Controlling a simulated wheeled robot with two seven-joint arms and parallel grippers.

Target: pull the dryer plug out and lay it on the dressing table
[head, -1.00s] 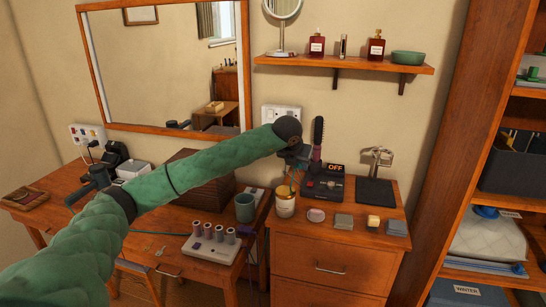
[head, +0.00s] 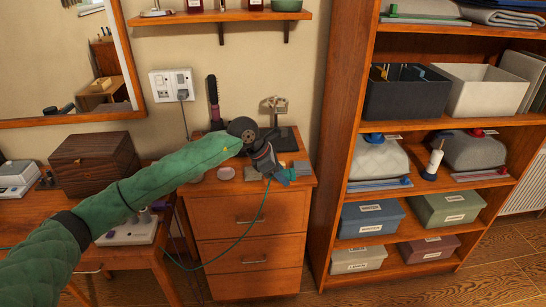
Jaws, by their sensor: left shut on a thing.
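My left gripper (head: 274,172) is shut on the blue-green dryer plug (head: 285,178), over the front right of the drawer cabinet. The plug is partly hidden by the fingers. Its thin teal cord (head: 262,208) hangs down in front of the drawers, loops low and runs back left toward the dressing table. The wall socket plate (head: 172,86) is behind and left of the gripper; a grey plug (head: 183,94) with a dark cord sits in its right half. The dressing table (head: 30,216) is at the left, partly covered by my left arm. My right gripper is not in view.
A wooden box (head: 95,160) and a spool stand (head: 135,232) occupy the dressing table. A round brush (head: 213,98) and a dark stand (head: 281,135) are on the drawer cabinet (head: 245,215). A tall shelf unit (head: 338,115) stands close on the right.

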